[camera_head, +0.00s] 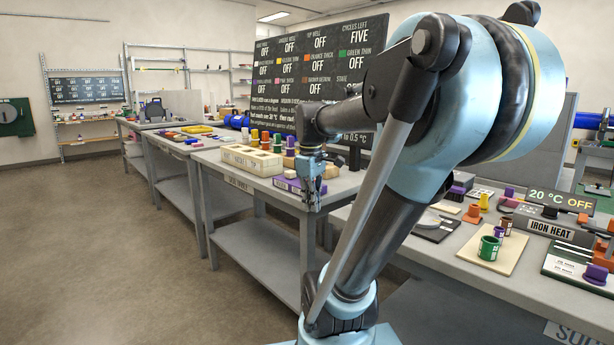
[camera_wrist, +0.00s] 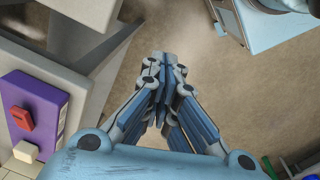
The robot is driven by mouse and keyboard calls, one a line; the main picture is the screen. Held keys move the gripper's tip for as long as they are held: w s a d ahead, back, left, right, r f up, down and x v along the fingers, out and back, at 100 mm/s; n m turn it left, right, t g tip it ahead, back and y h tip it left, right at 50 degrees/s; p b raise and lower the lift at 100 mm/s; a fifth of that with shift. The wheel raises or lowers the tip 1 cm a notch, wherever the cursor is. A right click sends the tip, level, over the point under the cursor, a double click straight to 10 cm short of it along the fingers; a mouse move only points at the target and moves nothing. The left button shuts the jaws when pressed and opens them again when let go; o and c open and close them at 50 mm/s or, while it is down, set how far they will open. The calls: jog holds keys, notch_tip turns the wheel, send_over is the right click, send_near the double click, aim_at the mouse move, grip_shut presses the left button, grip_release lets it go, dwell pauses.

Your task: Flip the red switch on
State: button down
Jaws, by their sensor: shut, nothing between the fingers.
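The red switch (camera_wrist: 22,117) sits on the top of a purple box (camera_wrist: 42,108) at the left of the wrist view. I cannot tell which way the switch is set. In the head view the purple box (camera_head: 286,184) stands at the table's front edge, partly behind my gripper, and the switch cannot be made out. My gripper (camera_head: 312,205) points down just in front of that edge. In the wrist view my gripper (camera_wrist: 165,62) is shut and empty, over the floor, to the right of the box and apart from the switch.
A cream block with wells (camera_head: 250,160) stands beside the purple box on the grey table (camera_head: 270,203). A second table (camera_head: 440,248) at right holds cups and an iron heat sign (camera_head: 550,230). A large status board (camera_head: 315,75) stands behind. The floor (camera_head: 130,270) at left is free.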

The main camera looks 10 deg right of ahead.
jog(key=w+d+r+n+g, duration=0.1)
jog(key=w+r+n, duration=0.6)
jog(key=w, duration=0.5)
jog(key=w+d+r+n+g, duration=0.1)
jog(key=w+r+n, duration=0.7)
jog(key=w, duration=0.4)
jog(key=shift+w+d+r+g+h, duration=0.2)
jog(key=shift+w+r+g+h, duration=0.1)
jog(key=shift+r, duration=0.2)
jog(key=f, duration=0.4)
jog(key=s+d+f, duration=0.1)
jog(key=f, duration=0.4)
jog(key=s+f, duration=0.1)
jog(key=f, duration=0.3)
jog(key=shift+s+d+f, duration=0.2)
jog(key=shift+f, duration=0.15)
jog(key=shift+s+d+f+t, duration=0.1)
jog(key=shift+s+f+t, duration=0.1)
jog(key=shift+f+t, duration=0.15)
jog(key=shift+w, duration=0.2)
